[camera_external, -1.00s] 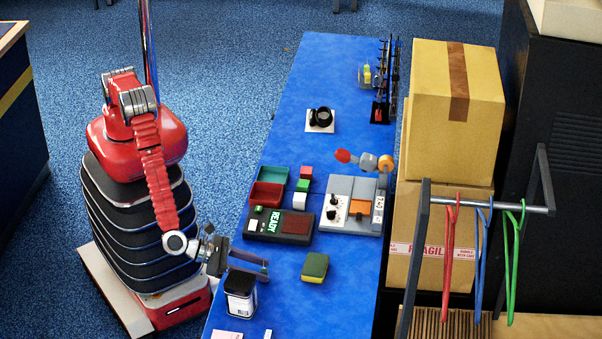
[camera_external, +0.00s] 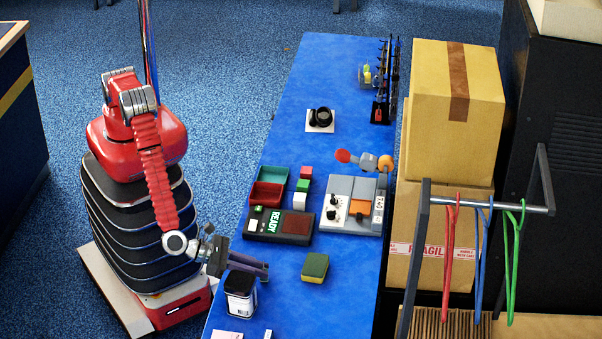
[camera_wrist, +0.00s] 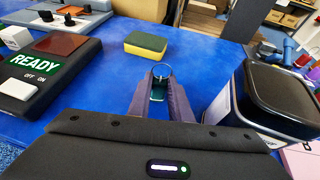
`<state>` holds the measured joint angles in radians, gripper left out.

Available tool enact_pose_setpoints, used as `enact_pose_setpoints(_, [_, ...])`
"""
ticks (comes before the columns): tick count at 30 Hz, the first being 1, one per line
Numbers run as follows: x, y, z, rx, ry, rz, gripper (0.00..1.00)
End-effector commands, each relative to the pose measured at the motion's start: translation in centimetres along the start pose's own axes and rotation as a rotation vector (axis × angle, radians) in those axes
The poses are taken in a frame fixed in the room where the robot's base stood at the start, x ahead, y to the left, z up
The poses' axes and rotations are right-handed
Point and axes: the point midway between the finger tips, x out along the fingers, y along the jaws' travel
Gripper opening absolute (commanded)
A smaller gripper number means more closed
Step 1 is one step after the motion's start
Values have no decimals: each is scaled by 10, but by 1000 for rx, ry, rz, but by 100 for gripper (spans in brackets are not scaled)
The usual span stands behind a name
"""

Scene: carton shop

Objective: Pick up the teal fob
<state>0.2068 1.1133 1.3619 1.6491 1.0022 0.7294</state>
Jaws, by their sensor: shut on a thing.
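The teal fob (camera_wrist: 157,94) is between the two fingers of my gripper (camera_wrist: 160,92) in the wrist view. Its metal ring (camera_wrist: 161,71) sticks out past the fingertips. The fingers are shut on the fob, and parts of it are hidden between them. In the external view my gripper (camera_external: 266,270) is low over the near part of the blue table, just above and beside the dark canister. The fob cannot be made out there.
The dark-lidded canister (camera_external: 240,291) stands close by my gripper, on its right in the wrist view (camera_wrist: 270,98). A green and yellow sponge (camera_external: 315,267) lies beyond the fingertips. A READY switch box (camera_external: 279,226) and a grey control panel (camera_external: 355,205) stand farther up the table (camera_external: 330,80).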

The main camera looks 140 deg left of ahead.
Motion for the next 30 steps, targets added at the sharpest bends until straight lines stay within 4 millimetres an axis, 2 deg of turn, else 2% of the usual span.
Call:
enact_pose_setpoints(3, [0, 0, 0, 0, 0, 0, 0])
enact_pose_setpoints(11, [0, 0, 1, 0, 0, 0, 0])
enact_pose_setpoints(16, [-3, 0, 8, -1, 0, 0, 0])
enact_pose_setpoints(20, [-9, 0, 23, -3, -1, 0, 0])
enact_pose_setpoints(30, [-30, 0, 74, -2, -1, 0, 0])
